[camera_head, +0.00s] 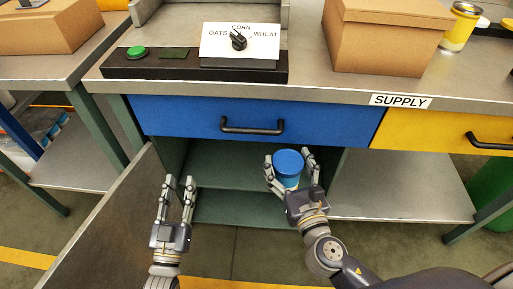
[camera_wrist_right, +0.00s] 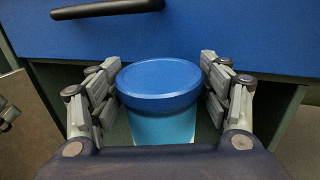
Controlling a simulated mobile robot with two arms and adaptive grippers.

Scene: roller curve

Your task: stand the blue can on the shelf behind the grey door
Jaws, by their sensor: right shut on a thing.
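The blue can (camera_head: 288,164), with a darker blue lid, is upright between the fingers of my right gripper (camera_head: 288,156), which is shut on it. The can (camera_wrist_right: 162,95) also fills the middle of the right wrist view, with a finger of the right gripper (camera_wrist_right: 163,62) on each side. It is in front of the open cabinet under the blue drawer. The green shelf (camera_head: 225,153) shows inside this cabinet. The grey door (camera_head: 105,220) stands swung open at the left. My left gripper (camera_head: 179,181) is open and empty beside the door's inner face.
The blue drawer (camera_head: 190,117) with a black handle (camera_head: 252,127) lies just above the cabinet opening. A yellow drawer (camera_head: 430,130) is to the right. The workbench (camera_head: 310,85) bears a cardboard box (camera_head: 385,40) and a black control panel (camera_head: 130,67).

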